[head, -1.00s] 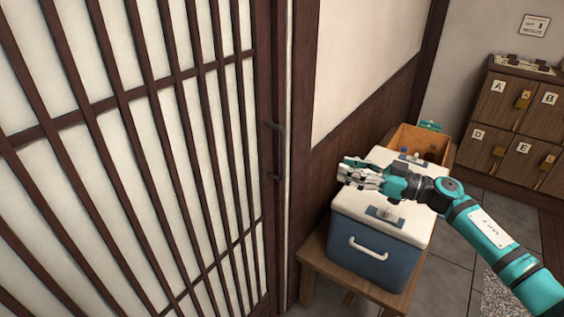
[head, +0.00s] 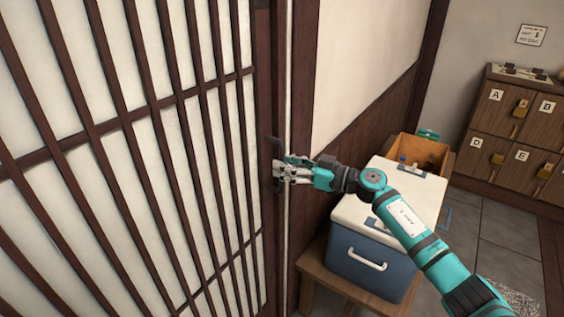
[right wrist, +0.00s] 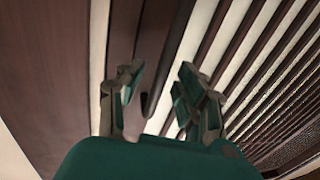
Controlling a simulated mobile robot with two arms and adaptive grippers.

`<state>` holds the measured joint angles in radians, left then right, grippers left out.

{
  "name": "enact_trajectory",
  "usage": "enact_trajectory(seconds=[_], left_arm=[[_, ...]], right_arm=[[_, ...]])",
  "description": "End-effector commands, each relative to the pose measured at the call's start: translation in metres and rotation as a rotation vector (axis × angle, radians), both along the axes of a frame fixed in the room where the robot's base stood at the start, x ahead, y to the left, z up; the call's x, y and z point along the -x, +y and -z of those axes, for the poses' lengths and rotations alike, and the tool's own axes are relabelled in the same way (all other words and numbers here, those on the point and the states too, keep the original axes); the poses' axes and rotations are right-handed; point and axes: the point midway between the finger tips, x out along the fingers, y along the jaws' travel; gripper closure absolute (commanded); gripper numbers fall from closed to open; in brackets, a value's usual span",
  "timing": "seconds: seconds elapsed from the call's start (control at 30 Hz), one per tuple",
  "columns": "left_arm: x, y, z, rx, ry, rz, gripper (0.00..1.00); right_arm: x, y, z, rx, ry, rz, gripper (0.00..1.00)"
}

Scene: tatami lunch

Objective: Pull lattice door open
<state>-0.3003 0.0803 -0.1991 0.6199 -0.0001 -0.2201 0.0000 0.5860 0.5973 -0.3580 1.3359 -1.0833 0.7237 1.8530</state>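The lattice door (head: 150,130) with dark slats and pale panels fills the left of the head view and looks shut against its frame. Its dark bar handle (head: 272,140) stands at the door's right edge, partly hidden by my right gripper (head: 280,172). In the right wrist view the gripper's fingers (right wrist: 160,98) are spread apart, with the dark handle (right wrist: 172,60) running between them. A gap shows between the handle and the right-hand finger; contact on the other side is unclear. My left gripper is not in view.
A blue cooler (head: 370,262) with a white lid stands on a wooden stand (head: 312,272) below my right arm. A wooden crate (head: 424,150) with bottles is behind it. Lettered lockers (head: 515,135) stand at the far right. Grey floor (head: 490,235) is clear between.

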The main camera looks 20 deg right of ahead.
Motion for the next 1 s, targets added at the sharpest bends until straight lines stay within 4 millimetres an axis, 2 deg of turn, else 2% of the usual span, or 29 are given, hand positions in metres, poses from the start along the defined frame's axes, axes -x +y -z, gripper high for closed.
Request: enact_trajectory(seconds=[0.13,0.43,0.73,1.0], left_arm=[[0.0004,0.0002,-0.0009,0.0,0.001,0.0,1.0],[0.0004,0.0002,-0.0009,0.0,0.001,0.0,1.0],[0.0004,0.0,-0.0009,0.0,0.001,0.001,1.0],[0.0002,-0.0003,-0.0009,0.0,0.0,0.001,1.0]], right_arm=[[-0.0072,0.0087,-0.0002,0.0,0.0,-0.001,0.64],[-0.0084,0.0102,0.0005,0.001,0.0,0.0,0.64],[-0.0083,0.0099,0.0005,0.001,0.0,0.0,1.0],[-0.0082,0.0097,0.0005,0.001,0.001,0.0,1.0]])
